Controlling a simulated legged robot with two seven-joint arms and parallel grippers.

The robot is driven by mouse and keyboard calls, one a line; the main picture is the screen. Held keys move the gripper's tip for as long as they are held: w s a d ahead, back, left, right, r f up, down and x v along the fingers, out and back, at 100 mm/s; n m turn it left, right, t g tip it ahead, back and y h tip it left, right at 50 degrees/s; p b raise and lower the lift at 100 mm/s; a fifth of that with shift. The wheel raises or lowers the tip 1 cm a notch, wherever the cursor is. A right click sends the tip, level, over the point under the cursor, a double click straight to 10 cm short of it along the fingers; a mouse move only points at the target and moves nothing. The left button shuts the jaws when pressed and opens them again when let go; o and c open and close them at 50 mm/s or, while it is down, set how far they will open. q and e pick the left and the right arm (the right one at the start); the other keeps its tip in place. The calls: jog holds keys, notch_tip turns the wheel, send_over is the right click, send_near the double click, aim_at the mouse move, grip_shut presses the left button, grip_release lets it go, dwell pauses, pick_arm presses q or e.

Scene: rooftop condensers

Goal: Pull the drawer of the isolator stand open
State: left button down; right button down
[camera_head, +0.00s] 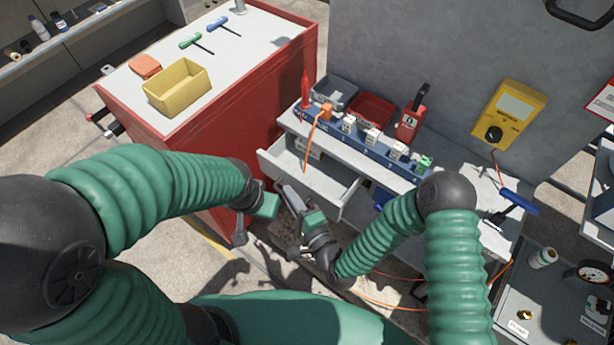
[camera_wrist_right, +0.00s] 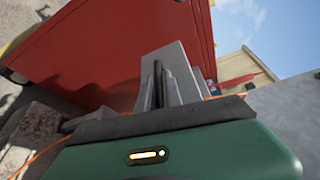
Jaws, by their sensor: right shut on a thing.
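The isolator stand (camera_head: 449,182) is a pale bench against the grey cabinet. Its drawer (camera_head: 323,188) stands out from the left part of the stand, with its inside and a small labelled thing in it showing. My right gripper (camera_head: 286,193) is at the drawer's front, shut on its handle, which the fingers hide. In the right wrist view its grey fingers (camera_wrist_right: 168,80) are close together in front of the red cabinet. My left gripper (camera_head: 254,222) hangs left of the drawer, beside the red cabinet; its jaws are unclear.
A red tool cabinet (camera_head: 262,110) stands close on the left, with a yellow bin (camera_head: 177,87) on top. Orange cable (camera_head: 390,303) lies below.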

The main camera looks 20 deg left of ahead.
jog(key=shift+s+a, duration=0.4)
jog(key=shift+s, duration=0.45)
jog(key=c, duration=1.8)
grip_release()
jog(key=shift+c, duration=0.2)
jog(key=o, duration=0.3)
jog(key=shift+w+a+f, duration=0.1)
jog(key=shift+a, duration=0.05)
jog(key=shift+o, duration=0.2)
